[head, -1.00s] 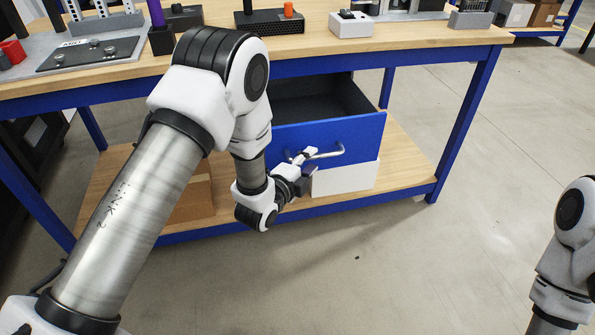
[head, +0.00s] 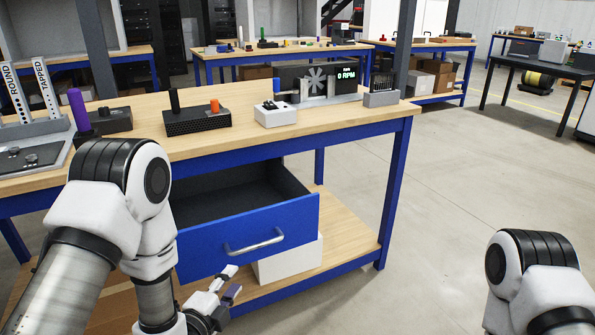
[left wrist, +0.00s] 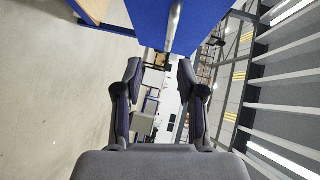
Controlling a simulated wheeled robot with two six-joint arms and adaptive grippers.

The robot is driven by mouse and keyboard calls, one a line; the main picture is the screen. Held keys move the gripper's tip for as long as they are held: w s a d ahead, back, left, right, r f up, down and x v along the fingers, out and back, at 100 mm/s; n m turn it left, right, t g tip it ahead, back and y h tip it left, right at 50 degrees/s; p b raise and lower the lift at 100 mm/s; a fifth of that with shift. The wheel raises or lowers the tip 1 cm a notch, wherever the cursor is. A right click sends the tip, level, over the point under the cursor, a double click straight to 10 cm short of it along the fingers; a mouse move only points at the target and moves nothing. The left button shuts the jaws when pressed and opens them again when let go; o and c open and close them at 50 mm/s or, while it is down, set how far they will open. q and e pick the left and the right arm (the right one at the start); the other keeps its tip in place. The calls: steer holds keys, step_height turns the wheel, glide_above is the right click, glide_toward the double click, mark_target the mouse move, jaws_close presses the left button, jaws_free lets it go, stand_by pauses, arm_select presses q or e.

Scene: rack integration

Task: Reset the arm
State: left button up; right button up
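My left gripper (head: 229,284) is below and to the left of the drawer handle (head: 254,243), apart from it. In the left wrist view my left gripper (left wrist: 160,78) has its two fingers spread, with nothing between them. The blue drawer (head: 210,247) under the workbench is pulled open and its dark inside looks empty. The drawer front (left wrist: 145,20) and its metal handle (left wrist: 174,25) show at the top of the left wrist view. My right arm (head: 535,275) shows at the lower right in the head view; its gripper is out of view.
The wooden workbench top (head: 225,140) carries a black perforated block (head: 197,122), a white box (head: 275,116) and a fan unit (head: 315,82). A white box (head: 290,260) stands on the lower shelf (head: 345,240). The floor to the right is clear.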

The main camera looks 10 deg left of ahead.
arm_select(q)
steer(key=s+a+f+n+g+y, duration=0.1)
steer(key=s+a+f+n+g, duration=0.1)
steer(key=s+f+n+g, duration=0.75)
steer(key=s+a+f+n+g+y, duration=0.2)
steer(key=s+f+n+g, duration=0.2)
steer(key=s+f, duration=1.05)
steer(key=s+r+n+g+p, duration=0.2)
steer(key=s+n+g, duration=0.1)
steer(key=s+n, duration=0.3)
step_height(320, 180, up, 14)
steer(key=p, duration=1.4)
steer(key=shift+w+r, duration=0.25)
steer(key=shift+w, duration=0.05)
